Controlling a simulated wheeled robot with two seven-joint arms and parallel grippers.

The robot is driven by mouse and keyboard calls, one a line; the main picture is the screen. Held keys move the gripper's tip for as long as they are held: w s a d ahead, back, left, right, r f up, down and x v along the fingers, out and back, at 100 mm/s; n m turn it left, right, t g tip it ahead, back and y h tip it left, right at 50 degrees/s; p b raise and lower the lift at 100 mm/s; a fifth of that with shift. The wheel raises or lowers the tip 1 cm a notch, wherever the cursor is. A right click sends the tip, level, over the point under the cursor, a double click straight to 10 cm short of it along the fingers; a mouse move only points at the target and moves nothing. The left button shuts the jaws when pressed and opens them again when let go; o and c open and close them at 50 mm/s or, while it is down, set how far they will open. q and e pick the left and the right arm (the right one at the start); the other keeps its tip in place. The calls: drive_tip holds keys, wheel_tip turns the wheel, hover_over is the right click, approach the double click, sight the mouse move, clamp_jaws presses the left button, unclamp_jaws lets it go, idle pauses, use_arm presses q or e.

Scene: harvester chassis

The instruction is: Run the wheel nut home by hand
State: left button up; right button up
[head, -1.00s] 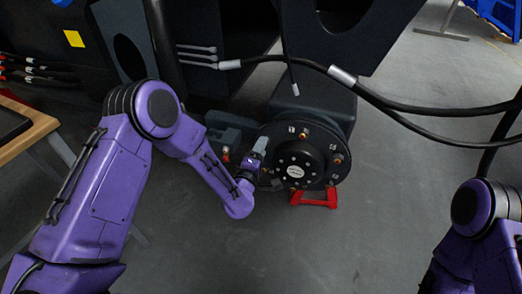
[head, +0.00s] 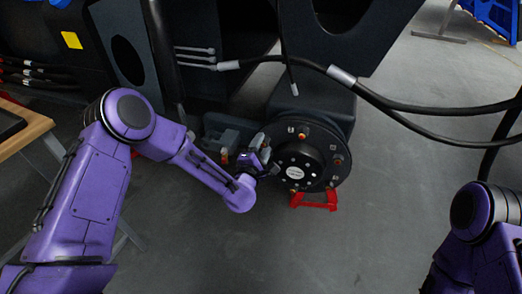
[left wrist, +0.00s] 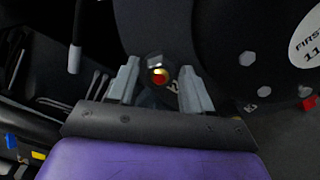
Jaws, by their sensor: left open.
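The black round wheel hub (head: 318,172) with a pale centre label stands in the middle of the head view, with brass-coloured nuts or studs around its face. My left gripper (head: 264,148) is at the hub's left edge. A small silver hex piece shows just above that nut. I cannot tell whether the fingers touch it. My right arm is at the lower right; its gripper is out of view.
A red stand (head: 316,202) is below the hub. A black hose (head: 400,107) with silver sleeves crosses above and to the right. A wooden bench (head: 22,140) is at the left edge. The grey floor in front of the hub is clear.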

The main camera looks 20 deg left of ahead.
use_arm(q)
clamp_jaws()
drive_tip(key=m, duration=0.3)
drive_tip(key=shift+d+r+p, duration=0.1)
drive_tip(key=shift+r+p, duration=0.05)
drive_tip(key=shift+p, duration=0.25)
drive_tip(key=m, duration=0.3)
drive_tip(key=shift+o, duration=1)
unclamp_jaws()
drive_tip(key=shift+s, duration=0.55)
drive_tip(key=shift+s+p, duration=0.45)
drive_tip(key=shift+s, duration=1.55)
